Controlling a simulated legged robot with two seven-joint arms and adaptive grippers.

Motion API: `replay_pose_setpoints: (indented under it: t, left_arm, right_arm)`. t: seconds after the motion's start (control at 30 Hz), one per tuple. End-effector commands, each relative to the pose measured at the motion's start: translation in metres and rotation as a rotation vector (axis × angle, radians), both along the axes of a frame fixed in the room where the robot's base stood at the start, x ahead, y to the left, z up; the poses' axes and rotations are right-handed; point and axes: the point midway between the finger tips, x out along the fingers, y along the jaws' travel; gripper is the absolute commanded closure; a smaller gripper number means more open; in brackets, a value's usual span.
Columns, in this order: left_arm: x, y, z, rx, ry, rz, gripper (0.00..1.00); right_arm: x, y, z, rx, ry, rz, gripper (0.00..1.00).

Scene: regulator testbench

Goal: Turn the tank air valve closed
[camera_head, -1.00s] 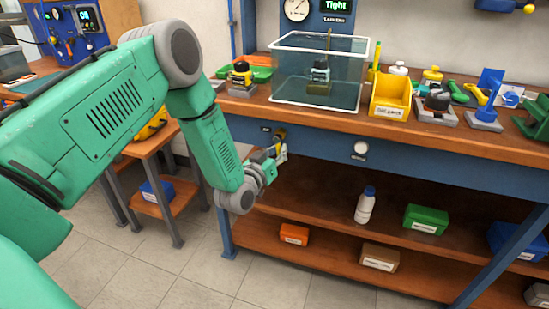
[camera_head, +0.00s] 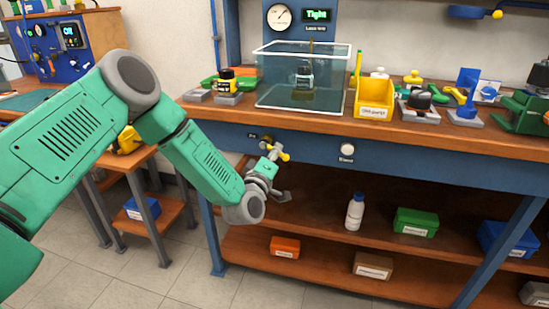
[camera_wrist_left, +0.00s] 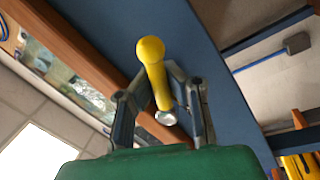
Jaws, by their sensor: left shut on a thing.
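The tank air valve (camera_head: 266,138) is a small brassy fitting on the blue front panel of the bench, below the glass tank, beside a small label. Its yellow lever (camera_wrist_left: 152,68) has a round ball end and stands between the fingers in the left wrist view. My left gripper (camera_head: 274,160) is shut on this lever in front of the panel. My right gripper is not in view.
The water tank (camera_head: 275,90) holds a dark regulator. A silver button (camera_head: 347,150) sits on the panel to the right. Lower shelves hold a bottle (camera_head: 355,212) and several boxes.

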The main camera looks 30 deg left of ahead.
Motion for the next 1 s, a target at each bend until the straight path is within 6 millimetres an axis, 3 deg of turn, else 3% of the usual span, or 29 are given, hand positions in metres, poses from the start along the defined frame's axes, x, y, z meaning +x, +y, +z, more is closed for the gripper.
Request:
replay_pose_setpoints:
  t: [0.03,0.5,1.0]
  left_arm:
    - [-0.004,0.0,-0.009,-0.044,0.007,0.001,1.0]
    - [-0.003,-0.003,0.003,-0.38,-0.071,0.003,1.0]
    - [-0.003,-0.003,0.007,-0.483,-0.095,0.005,1.0]
  right_arm:
    - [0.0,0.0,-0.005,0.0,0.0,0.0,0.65]
    - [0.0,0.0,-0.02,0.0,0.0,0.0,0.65]
    - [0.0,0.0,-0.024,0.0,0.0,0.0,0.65]
